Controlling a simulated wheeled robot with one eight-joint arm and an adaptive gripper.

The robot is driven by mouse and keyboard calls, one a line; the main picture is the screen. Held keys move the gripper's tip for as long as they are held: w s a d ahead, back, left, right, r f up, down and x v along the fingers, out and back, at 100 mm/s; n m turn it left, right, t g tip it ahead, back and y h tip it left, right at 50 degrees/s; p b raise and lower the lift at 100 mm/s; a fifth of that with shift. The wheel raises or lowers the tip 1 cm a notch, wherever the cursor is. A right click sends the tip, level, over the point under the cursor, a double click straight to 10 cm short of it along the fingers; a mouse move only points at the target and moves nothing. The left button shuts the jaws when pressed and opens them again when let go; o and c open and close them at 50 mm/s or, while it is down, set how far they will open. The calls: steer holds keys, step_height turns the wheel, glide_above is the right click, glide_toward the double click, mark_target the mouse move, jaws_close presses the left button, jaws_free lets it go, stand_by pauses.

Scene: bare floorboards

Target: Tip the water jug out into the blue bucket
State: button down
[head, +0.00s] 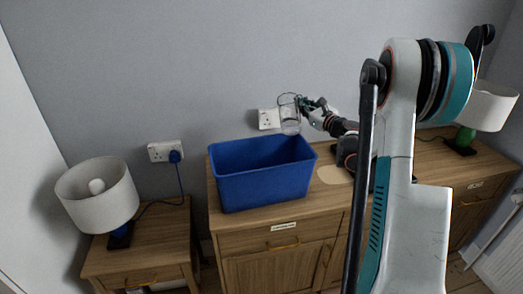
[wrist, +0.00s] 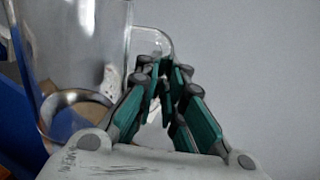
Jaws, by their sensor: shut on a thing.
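The water jug (head: 290,115) is clear glass and hangs in the air above the right part of the blue bucket's back rim. It looks about upright in the head view. My gripper (head: 304,103) is shut on its handle, to the jug's right. In the wrist view the jug (wrist: 80,50) stands left of my gripper (wrist: 160,75), with the handle between the fingers. I cannot tell the water level. The blue bucket (head: 262,180) is a rectangular open tub standing on the wooden cabinet. Its inside bottom is hidden. A blue edge of it shows in the wrist view (wrist: 15,120).
The wooden cabinet (head: 270,241) stands against a grey wall with a socket (head: 268,119) behind the bucket. A white-shaded lamp (head: 97,195) stands on a lower cabinet at left. Another lamp (head: 489,106) stands at far right. A round tan mat (head: 333,175) lies right of the bucket.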

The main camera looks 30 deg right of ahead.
mark_target(285, 112)
steer(key=a+n, duration=0.1)
steer(key=a+r+n, duration=0.1)
steer(key=n, duration=0.1)
steer(key=s+a+n+p, duration=0.1)
steer(key=a+n, duration=0.1)
steer(key=shift+r+t+y, duration=0.3)
steer(key=shift+r+t, duration=0.05)
steer(key=shift+t, duration=0.05)
steer(key=n, duration=0.2)
steer(key=a+n+y, duration=0.1)
steer(key=n, duration=0.1)
steer(key=shift+s+a+r+p, duration=0.1)
steer(key=shift+s+r+p, duration=0.1)
steer(key=shift+r+p, duration=0.2)
steer(key=shift+s+a+r+n+t+y, duration=0.15)
steer(key=shift+a+n+t+y, duration=0.3)
steer(key=shift+n, duration=0.65)
steer(key=shift+a+n+g, duration=0.25)
steer(key=shift+a+n, duration=0.1)
steer(key=shift+n, duration=0.05)
steer(key=shift+s+a+n+p, duration=0.15)
steer(key=shift+a+n+p, duration=0.25)
steer(key=shift+n, duration=0.2)
steer(key=shift+s+a+f+n+y+b, duration=0.2)
steer(key=shift+a+f+n, duration=0.15)
steer(key=shift+a, duration=0.2)
steer(key=shift+s+a+f+n+y+b, duration=0.15)
steer(key=shift+a+f+n, duration=0.1)
steer(key=shift+a+n, duration=0.25)
